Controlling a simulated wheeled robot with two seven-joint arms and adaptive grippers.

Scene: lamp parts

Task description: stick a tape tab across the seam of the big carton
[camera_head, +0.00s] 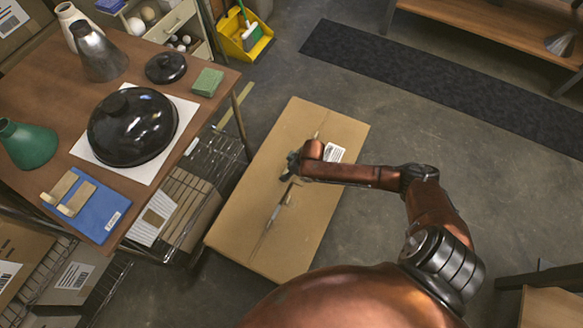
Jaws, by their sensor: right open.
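The big carton (322,205) lies on the floor in the middle of the view, its closed top facing up. Its dark seam (271,219) runs lengthwise along the top. My right gripper (287,172) is over the middle of the carton's top, close to the seam, open with nothing visible in it. A small pale grey patch (288,198) shows at the seam just below the gripper; I cannot tell if it is a tape tab. My left gripper is not in view.
The brown table (140,60) at left holds a black dome shade (133,127), a green shade (28,144) and a metal shade (97,52). A wire rack (215,160) stands beside the carton. Floor at right is clear up to the dark mat (430,80).

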